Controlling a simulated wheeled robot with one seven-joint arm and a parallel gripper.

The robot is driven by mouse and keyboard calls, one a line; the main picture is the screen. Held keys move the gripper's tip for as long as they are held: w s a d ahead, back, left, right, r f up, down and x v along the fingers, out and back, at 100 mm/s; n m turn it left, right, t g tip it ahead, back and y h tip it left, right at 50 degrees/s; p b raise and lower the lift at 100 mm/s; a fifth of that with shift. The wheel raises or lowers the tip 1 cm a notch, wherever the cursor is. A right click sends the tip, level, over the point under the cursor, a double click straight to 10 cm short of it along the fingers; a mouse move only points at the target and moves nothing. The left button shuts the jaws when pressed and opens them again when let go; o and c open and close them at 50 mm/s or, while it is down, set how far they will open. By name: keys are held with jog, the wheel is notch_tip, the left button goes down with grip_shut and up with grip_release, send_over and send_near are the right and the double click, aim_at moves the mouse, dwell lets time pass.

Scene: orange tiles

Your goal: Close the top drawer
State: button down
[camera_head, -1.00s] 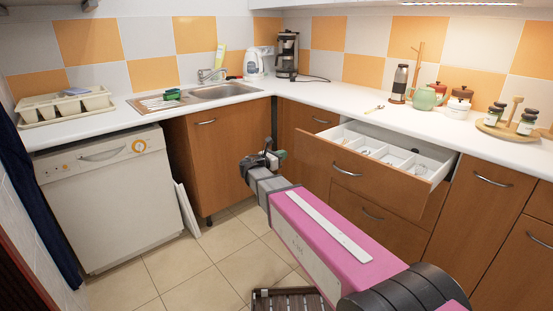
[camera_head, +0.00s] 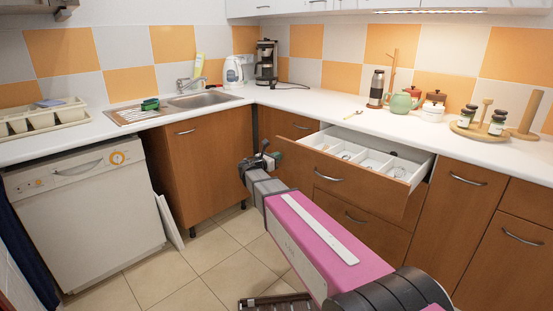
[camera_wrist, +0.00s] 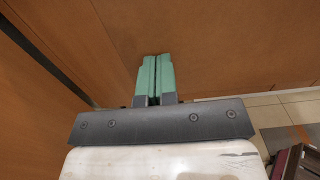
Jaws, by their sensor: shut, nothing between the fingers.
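The top drawer (camera_head: 322,173) has a brown wooden front with a silver handle and is pulled out from the right-hand run of cabinets. Its white interior (camera_head: 366,160) shows several compartments with small items in them. My gripper (camera_head: 275,159) is to the left of the drawer, near the corner of the cabinets, apart from the drawer front. In the wrist view my gripper (camera_wrist: 155,75) has its green fingers side by side, shut and empty. Brown wooden panels fill the view beyond them; I cannot tell which cabinet front each belongs to.
The white counter (camera_head: 340,122) runs above the drawer and holds a green teapot (camera_head: 401,103) and jars on a round wooden tray (camera_head: 480,130). A dishwasher (camera_head: 85,215) stands at the left. A dark slatted object (camera_head: 275,302) lies on the floor in front. Tiled floor is clear at the left.

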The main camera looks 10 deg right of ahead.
aim_at(321, 144)
jog(key=x, duration=3.2)
jog(key=shift+w, duration=0.1)
jog(key=shift+x, duration=1)
jog(key=shift+w+r, duration=0.1)
jog(key=shift+r, duration=0.05)
jog(key=v, duration=1.4)
jog(key=shift+s+a, duration=0.15)
jog(key=shift+s, duration=0.15)
jog(key=s+a+f+m+g+y, duration=0.1)
jog(key=s+f+m+g+y, duration=0.25)
jog(key=s+f+m, duration=0.65)
jog(key=s+f+m+g+y, duration=0.35)
jog(key=s+f+m, duration=0.2)
jog(key=s, duration=0.75)
jog(key=s+a+f+m+g+y, duration=0.1)
jog(key=s+a+f+m+y, duration=0.1)
jog(key=s, duration=0.4)
jog(key=s+a+f+m+g+y, duration=0.1)
jog(key=s+a+m+y, duration=0.1)
jog(key=s+a+m, duration=0.2)
jog(key=s+a+f+m+g+y, duration=0.2)
jog(key=s+a+m+y, duration=0.1)
jog(key=s, duration=0.5)
jog(key=shift+s+a+f+m, duration=0.4)
jog(key=shift+a+m, duration=0.15)
jog(key=shift+a, duration=0.15)
